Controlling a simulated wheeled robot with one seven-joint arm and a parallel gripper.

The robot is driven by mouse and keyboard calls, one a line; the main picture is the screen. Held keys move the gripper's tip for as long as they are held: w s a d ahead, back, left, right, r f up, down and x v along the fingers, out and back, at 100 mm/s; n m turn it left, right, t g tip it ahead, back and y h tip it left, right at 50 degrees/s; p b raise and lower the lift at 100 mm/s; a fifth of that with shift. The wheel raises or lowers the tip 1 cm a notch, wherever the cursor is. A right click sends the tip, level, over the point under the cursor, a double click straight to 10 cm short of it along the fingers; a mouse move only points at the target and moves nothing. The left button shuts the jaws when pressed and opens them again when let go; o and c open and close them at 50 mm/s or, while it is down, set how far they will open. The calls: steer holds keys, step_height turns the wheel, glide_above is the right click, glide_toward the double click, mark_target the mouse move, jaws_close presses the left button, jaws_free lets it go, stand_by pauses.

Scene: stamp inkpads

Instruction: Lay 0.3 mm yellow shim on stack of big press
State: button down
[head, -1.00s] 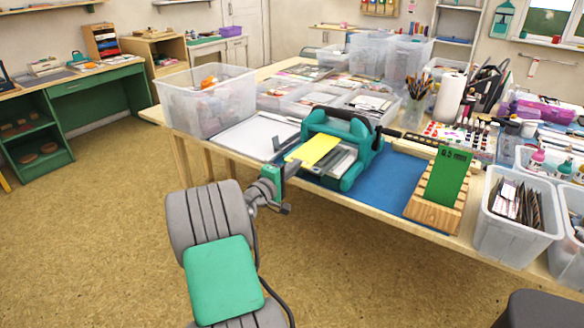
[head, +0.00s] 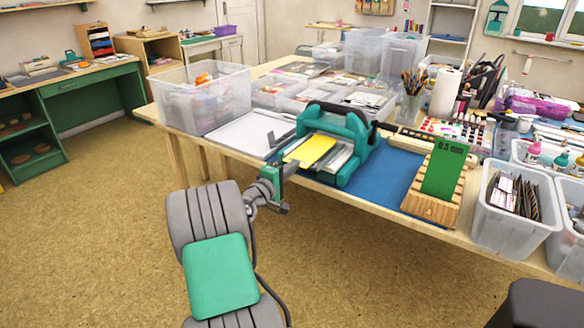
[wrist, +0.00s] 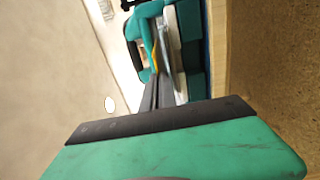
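The yellow shim (head: 318,150) is a thin flat plate in the mouth of the big teal press (head: 356,140), over the pale stack (head: 340,158) on its bed. It lies nearly level; whether it rests fully on the stack is hard to tell. My gripper (head: 293,167) reaches in from the front left, at the shim's near edge. In the wrist view my gripper's dark fingers (wrist: 156,88) are close together, with a narrow yellow edge of the shim (wrist: 154,62) at their tips. They appear shut on it. The press also shows there (wrist: 192,25).
A wooden rack (head: 432,208) holding a green shim (head: 444,170) marked 0.5 stands right of the press on a blue mat (head: 385,180). A clear bin (head: 205,100) stands at left, and another bin (head: 515,215) at right. A white board (head: 245,135) lies left of the press.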

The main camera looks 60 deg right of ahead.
steer(key=shift+f+b, duration=0.3)
steer(key=shift+f, duration=0.35)
stand_by(0.5)
steer(key=c, duration=1.6)
jaws_free()
steer(key=shift+w+a, duration=0.2)
steer(key=shift+a, duration=1.05)
steer(key=shift+w+a, duration=0.15)
steer(key=shift+a, duration=1.05)
